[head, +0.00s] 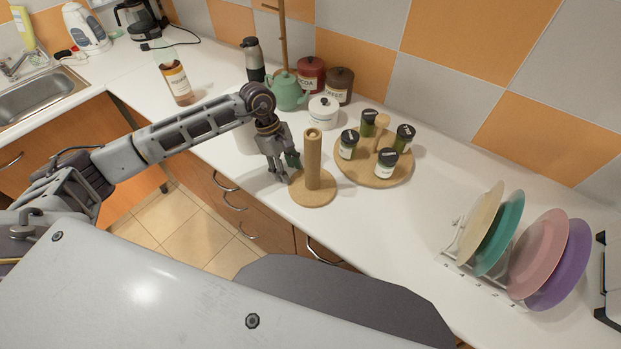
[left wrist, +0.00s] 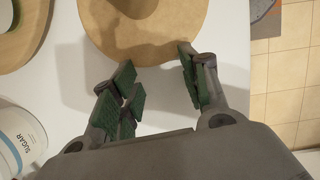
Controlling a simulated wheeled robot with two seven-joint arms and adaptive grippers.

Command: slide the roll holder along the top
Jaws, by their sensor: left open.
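The roll holder is a wooden post on a round cork-coloured base (head: 313,188), upright on the white countertop (head: 410,228). My left gripper (head: 284,172) is open just left of the post, low by the base. In the left wrist view, the gripper's green-padded fingers (left wrist: 160,85) are spread at the near edge of the round base (left wrist: 125,45), with nothing between them. I cannot tell whether a finger touches the base. The right gripper is not in view.
A round wooden spice tray (head: 358,172) with several jars stands right behind the holder. A white sugar canister (left wrist: 20,140) is close beside the gripper. A plate rack (head: 480,285) stands at the right. The counter between tray and rack is clear.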

